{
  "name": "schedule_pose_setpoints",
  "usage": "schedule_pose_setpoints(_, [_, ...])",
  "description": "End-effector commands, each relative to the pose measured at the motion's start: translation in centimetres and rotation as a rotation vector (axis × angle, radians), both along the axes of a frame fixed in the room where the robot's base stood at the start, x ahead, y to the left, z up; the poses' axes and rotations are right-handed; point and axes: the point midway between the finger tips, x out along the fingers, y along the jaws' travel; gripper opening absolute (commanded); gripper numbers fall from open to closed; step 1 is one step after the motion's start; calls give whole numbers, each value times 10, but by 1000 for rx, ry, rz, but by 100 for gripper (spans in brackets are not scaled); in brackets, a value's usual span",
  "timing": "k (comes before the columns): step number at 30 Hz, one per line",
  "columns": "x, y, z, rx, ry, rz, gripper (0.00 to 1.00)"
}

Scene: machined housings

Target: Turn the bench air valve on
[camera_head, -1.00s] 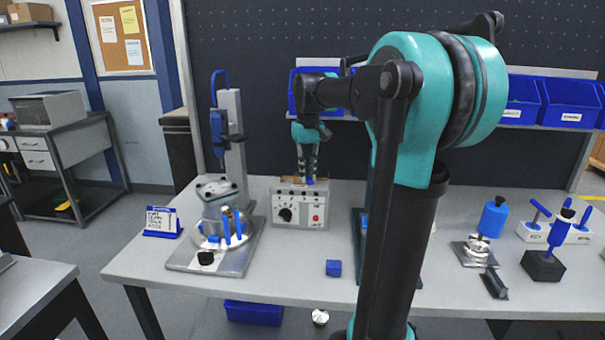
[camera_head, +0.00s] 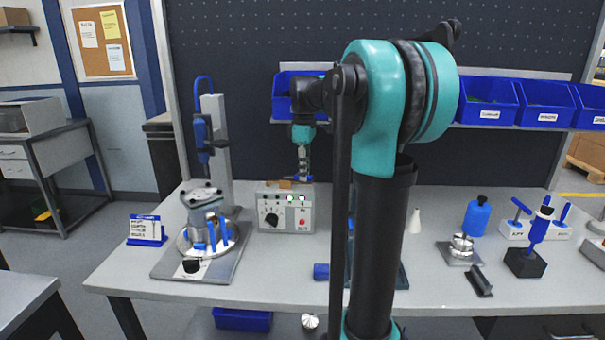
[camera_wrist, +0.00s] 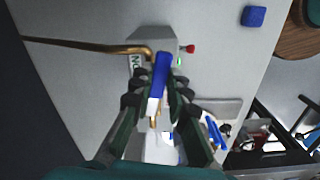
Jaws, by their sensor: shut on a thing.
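The bench air valve's blue lever (camera_wrist: 160,75) lies between my gripper's fingertips (camera_wrist: 158,88) in the wrist view, and the fingers are shut on it. A brass pipe (camera_wrist: 90,45) runs from the left to the grey body (camera_wrist: 165,38) beside the lever. In the head view my gripper (camera_head: 303,176) points down at the top back of a grey control box (camera_head: 268,195). The box has a black dial, green lights and a red button. The lever is too small and covered to make out clearly there.
A drill-press-like stand (camera_head: 222,150) and a round fixture on a plate (camera_head: 168,262) stand left of the box. A blue block (camera_head: 321,271) lies in front. Blue bins (camera_head: 487,102) hang behind. A blue bottle (camera_head: 476,217) and handled tools stand right. My arm hides the bench middle.

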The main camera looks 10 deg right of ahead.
Motion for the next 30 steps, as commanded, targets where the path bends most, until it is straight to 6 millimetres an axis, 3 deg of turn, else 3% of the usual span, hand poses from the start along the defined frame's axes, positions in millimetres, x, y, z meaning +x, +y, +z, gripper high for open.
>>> schedule_pose_setpoints(23, [6, -3, 0, 0, -1, 105, 0])
schedule_pose_setpoints(24, [6, -3, 0, 0, -1, 105, 18])
schedule_pose_setpoints(28, [6, -3, 0, 0, -1, 105, 34])
schedule_pose_setpoints(30, [6, -3, 0, 0, -1, 105, 37])
